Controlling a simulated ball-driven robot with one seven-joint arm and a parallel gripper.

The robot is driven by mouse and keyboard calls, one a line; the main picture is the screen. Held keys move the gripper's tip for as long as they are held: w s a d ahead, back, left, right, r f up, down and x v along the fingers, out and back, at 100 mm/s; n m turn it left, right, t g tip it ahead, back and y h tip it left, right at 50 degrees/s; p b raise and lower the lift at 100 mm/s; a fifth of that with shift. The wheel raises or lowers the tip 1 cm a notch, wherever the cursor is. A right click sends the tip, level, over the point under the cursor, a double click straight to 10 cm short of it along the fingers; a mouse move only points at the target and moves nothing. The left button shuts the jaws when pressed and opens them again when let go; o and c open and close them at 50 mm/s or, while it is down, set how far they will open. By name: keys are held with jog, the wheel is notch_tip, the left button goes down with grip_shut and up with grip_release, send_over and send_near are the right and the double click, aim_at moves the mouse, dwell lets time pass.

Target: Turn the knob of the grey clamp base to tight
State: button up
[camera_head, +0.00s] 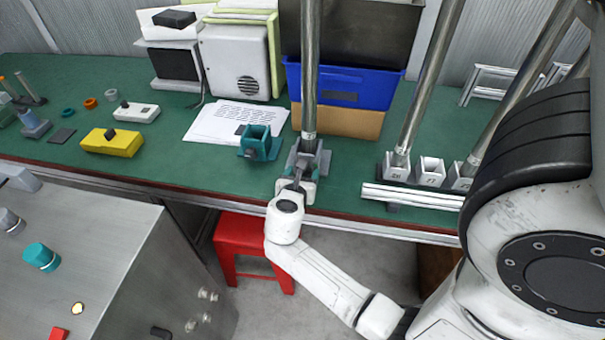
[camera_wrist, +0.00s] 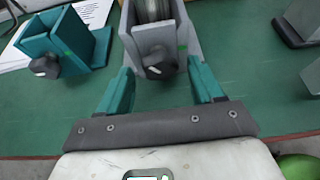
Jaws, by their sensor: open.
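The grey clamp base (camera_head: 309,158) stands on the green bench with a metal pole (camera_head: 310,80) upright in it. In the wrist view the grey clamp base (camera_wrist: 187,45) shows at top centre, with its dark knob (camera_wrist: 160,64) on the near face. In the head view my gripper (camera_head: 297,184) is at the bench's front edge and partly hides the knob.
A teal clamp base (camera_head: 259,143) with its own knob (camera_wrist: 45,67) stands close on the left. Blue and tan crates (camera_head: 345,87) are behind. Numbered sockets (camera_head: 430,172) and a white rail (camera_head: 412,197) lie to the right. A red stool (camera_head: 240,235) is below.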

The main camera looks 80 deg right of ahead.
jog(key=shift+d+f, duration=0.15)
jog(key=shift+d, duration=0.25)
jog(key=c, duration=1.1)
jog(key=shift+o, duration=0.2)
